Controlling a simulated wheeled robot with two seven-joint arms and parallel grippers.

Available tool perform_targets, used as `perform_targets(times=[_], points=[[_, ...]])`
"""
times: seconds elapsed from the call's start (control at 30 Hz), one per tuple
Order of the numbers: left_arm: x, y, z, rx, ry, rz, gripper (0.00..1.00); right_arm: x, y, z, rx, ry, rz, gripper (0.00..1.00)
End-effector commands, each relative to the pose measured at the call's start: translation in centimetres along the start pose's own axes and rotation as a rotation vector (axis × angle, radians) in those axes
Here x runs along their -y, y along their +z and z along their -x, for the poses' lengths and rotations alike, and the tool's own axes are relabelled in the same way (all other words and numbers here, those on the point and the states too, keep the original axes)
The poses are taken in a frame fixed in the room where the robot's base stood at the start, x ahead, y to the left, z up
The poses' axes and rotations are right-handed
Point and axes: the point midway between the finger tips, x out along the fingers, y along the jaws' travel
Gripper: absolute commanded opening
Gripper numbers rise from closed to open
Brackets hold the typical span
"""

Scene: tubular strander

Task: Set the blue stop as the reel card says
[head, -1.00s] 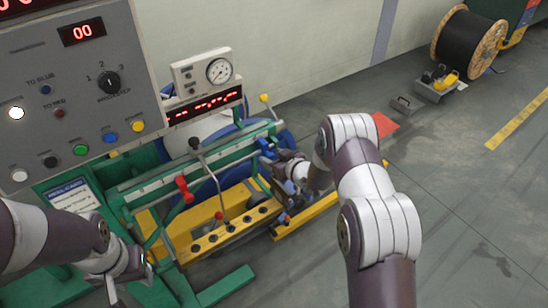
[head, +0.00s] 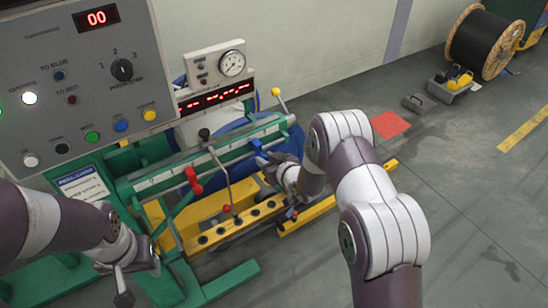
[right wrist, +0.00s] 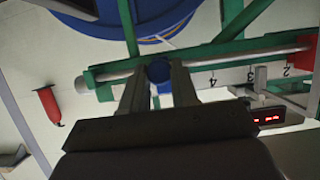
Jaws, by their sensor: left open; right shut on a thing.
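The blue stop (head: 256,146) sits on the green rail (head: 222,152), right of the red stop (head: 193,181). My right gripper (head: 262,160) is at the blue stop. In the right wrist view the fingers of my right gripper (right wrist: 160,80) are closed on either side of the blue stop (right wrist: 159,71). That view also shows a numbered scale, with 4 nearest the blue stop, and the red stop (right wrist: 312,48) at the right. The reel card (head: 85,190) hangs below the control panel; its text is too small to read. My left gripper (head: 124,284) is open and empty at the lower left.
The control panel (head: 82,85) fills the upper left. A gauge box (head: 215,64) and a red display (head: 215,98) stand behind the rail. A yellow beam (head: 240,226) with several holes and an upright lever (head: 220,170) is in front.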

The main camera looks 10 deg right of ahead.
Motion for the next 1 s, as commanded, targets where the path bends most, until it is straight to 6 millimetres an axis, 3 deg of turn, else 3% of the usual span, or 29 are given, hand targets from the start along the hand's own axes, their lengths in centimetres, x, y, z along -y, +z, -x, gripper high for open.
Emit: perform_targets(times=[0.17, 0.2, 0.27, 0.53, 0.67, 1.0], points=[[0.0, 0.0, 0.0, 0.0, 0.0, 0.0, 0.43, 0.0, -0.1, 0.0, -0.002, 0.0, 0.0, 0.0], [0.0, 0.0, 0.0, 0.0, 0.0, 0.0, 0.43, -0.1, -0.1, 0.0, -0.002, 0.0, 0.0, 0.39], [0.0, 0.0, 0.0, 0.0, 0.0, 0.0, 0.43, -0.1, -0.1, 0.0, -0.002, 0.0, -0.001, 0.54], [0.0, 0.0, 0.0, 0.0, 0.0, 0.0, 0.43, -0.1, -0.1, 0.1, -0.001, 0.0, -0.001, 0.54], [0.0, 0.0, -0.1, 0.0, 0.0, 0.0, 0.43, -0.1, 0.0, 1.2, -0.001, 0.001, -0.001, 0.54], [0.0, 0.1, -0.6, 0.0, 0.0, 0.0, 0.43, -0.2, 0.0, 9.6, -0.002, 0.003, -0.002, 0.54]])
